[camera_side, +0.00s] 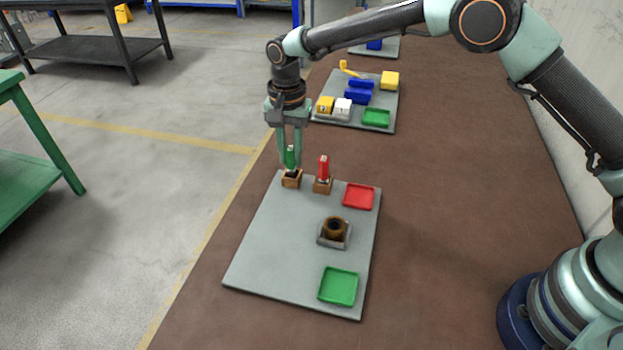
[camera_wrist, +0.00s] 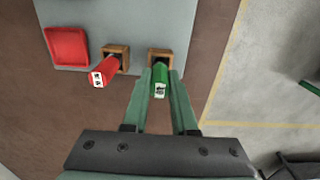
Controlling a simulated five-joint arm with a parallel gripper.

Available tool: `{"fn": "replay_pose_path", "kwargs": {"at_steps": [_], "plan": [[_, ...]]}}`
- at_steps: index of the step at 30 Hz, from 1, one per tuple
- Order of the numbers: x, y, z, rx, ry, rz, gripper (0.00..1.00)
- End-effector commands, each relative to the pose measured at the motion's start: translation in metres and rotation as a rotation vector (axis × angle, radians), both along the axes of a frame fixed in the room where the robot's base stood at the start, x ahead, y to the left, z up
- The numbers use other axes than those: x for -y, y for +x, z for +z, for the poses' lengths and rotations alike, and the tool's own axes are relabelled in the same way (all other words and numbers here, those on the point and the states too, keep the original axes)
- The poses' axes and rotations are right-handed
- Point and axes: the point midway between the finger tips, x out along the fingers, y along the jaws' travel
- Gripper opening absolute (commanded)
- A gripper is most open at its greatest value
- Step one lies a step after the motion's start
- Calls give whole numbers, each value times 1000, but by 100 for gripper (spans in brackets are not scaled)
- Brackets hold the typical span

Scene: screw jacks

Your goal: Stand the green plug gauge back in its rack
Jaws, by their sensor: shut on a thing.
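The green plug gauge (camera_side: 291,157) stands upright, its lower end at the left wooden rack block (camera_side: 291,180) at the far edge of the grey board. My gripper (camera_side: 290,150) is above that block with its fingers shut on the gauge. In the wrist view the green gauge (camera_wrist: 160,80) is between the two fingertips (camera_wrist: 160,88), and its lower end meets the opening of the wooden block (camera_wrist: 160,53). How deep it sits is hidden. A red plug gauge (camera_side: 323,168) stands in the wooden block (camera_side: 323,186) to the right.
The grey board (camera_side: 270,245) also holds a red tray (camera_side: 359,196), a brown ring-shaped part (camera_side: 335,229) on a grey base, and a green tray (camera_side: 338,286). A second board with blue, yellow and white blocks (camera_side: 358,92) lies behind. The red gauge (camera_wrist: 104,72) is close beside my gripper.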

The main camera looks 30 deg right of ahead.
Motion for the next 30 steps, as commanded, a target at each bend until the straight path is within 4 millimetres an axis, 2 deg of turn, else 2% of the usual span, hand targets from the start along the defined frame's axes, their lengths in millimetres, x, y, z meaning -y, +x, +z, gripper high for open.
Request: {"fn": "replay_pose_path", "kwargs": {"at_steps": [19,20,21,22,30], "plan": [[0,0,-13,1,1,0,0],[0,0,-13,1,1,0,37],[0,0,-13,1,1,0,52],[0,0,-13,1,1,0,61],[0,0,-13,-1,-1,0,61]]}}
